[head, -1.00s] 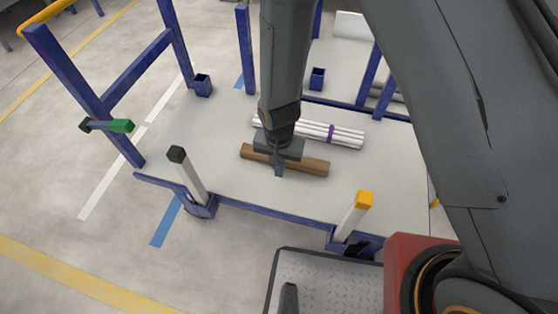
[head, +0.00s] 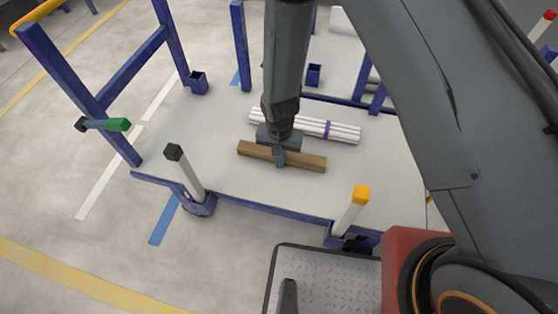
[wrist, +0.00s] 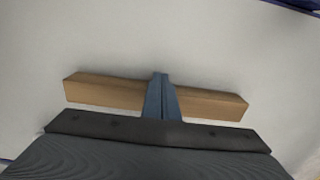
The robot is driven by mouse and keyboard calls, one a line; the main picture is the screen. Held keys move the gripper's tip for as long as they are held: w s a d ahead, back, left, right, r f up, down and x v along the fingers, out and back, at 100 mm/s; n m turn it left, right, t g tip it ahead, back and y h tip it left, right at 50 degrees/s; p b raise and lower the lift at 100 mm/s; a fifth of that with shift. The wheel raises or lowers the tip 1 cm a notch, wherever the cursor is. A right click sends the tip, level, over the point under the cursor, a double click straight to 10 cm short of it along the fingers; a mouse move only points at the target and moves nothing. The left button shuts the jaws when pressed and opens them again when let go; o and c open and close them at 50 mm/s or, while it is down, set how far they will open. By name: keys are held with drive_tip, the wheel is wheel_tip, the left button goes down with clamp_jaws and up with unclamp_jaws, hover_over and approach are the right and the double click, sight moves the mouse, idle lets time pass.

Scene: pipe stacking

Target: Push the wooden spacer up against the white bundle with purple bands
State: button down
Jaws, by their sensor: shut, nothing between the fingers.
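The wooden spacer (head: 306,160) is a brown bar lying flat on the grey table. It also spans the wrist view (wrist: 105,91). The white bundle with purple bands (head: 345,133) lies behind it, roughly parallel, with a strip of bare table between them. One purple band shows; my arm hides part of the bundle. My gripper (head: 280,160) is shut and empty at the middle of the spacer. Its fingers cross in front of the spacer in both views; I cannot tell whether they touch it. The bundle is not in the wrist view.
The blue-framed table has a black-capped post (head: 184,172) and a yellow-capped post (head: 350,210) at its near edge. Blue uprights stand at the back. Bare tabletop (head: 185,130) lies left of the spacer, with more to its right.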

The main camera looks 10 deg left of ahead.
drive_tip(key=w, duration=0.3)
drive_tip(key=w+b, duration=0.1)
drive_tip(key=w, duration=0.3)
drive_tip(key=w+d+b, duration=0.1)
drive_tip(key=w, duration=0.2)
drive_tip(key=shift+w, duration=0.25)
